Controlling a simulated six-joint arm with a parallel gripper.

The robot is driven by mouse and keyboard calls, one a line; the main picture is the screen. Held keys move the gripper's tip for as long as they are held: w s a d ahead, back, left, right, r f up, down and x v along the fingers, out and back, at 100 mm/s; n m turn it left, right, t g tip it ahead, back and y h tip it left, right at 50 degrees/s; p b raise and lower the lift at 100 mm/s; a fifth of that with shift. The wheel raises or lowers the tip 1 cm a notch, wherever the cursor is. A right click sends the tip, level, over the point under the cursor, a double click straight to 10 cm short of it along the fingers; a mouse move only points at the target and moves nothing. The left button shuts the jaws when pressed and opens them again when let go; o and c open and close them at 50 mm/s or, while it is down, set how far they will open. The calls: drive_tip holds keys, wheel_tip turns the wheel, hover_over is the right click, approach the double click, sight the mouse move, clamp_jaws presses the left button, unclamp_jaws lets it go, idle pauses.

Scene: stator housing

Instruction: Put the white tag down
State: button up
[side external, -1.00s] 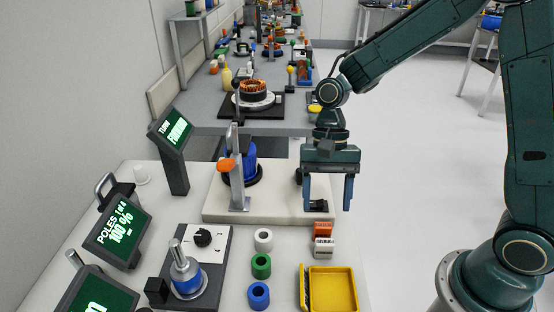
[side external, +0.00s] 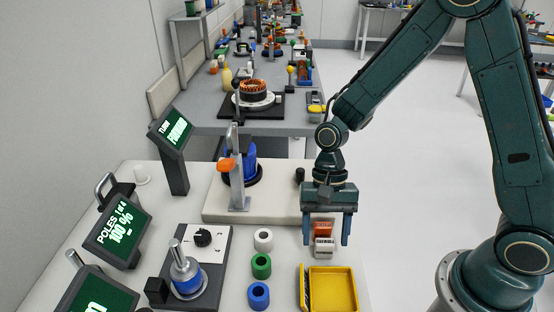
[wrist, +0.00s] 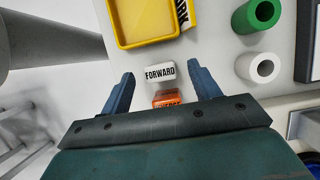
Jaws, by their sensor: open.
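The white tag (side external: 324,246) stands on the pale table, with an orange tag (side external: 322,229) right behind it in the side view. In the wrist view the white tag (wrist: 160,72) reads "FORWARD" and the orange tag (wrist: 166,98) is nearer the gripper's palm. My gripper (side external: 326,243) is open, its two blue fingers on either side of the tags. In the wrist view the fingers (wrist: 161,76) are apart with visible gaps to the white tag on both sides. Nothing is held.
A yellow tray (side external: 331,290) lies in front of the tags. White (side external: 263,240), green (side external: 261,266) and blue (side external: 258,296) spools stand to the left. A pale block with a clamp (side external: 239,190) and a blue part is behind.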

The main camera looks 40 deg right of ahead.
sight(325, 241)
drive_tip(key=shift+x, duration=1.15)
drive_tip(key=c, duration=1.1)
drive_tip(key=shift+r, duration=0.1)
drive_tip(key=shift+c, duration=0.2)
wheel_tip(325, 241, up, 20)
